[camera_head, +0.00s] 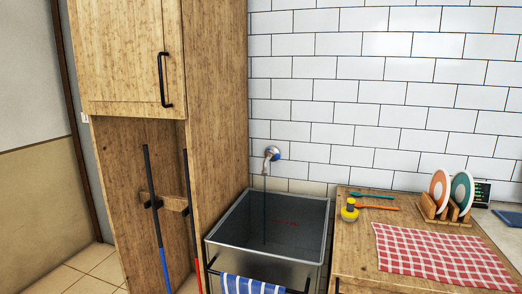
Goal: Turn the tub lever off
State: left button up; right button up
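A metal tub (312,248) with a dark inside stands in the middle, between the tall wooden cabinet and the wooden counter. A small wall tap (268,160) sticks out of the tiles above it, with a round blue-grey part (273,153) at the wall. The lever is too small to tell apart from the tap. A thin vertical line (265,215) runs from the spout down into the tub; it looks like a stream of water. Neither of my grippers is in view.
A blue-striped towel (250,285) hangs on the tub's front bar. The tall cabinet (215,120) rises close on the left, with long-handled tools (155,215) in its open bay. The counter (350,235) on the right holds a checked cloth (440,255), a yellow bottle (350,211) and a plate rack (447,212).

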aim_at(277, 156)
jog(key=i+j, duration=0.15)
jog(key=i, duration=0.3)
jog(key=i+j+z, duration=0.1)
jog(key=i, duration=0.35)
jog(key=i+j, duration=0.2)
jog(key=i, duration=0.2)
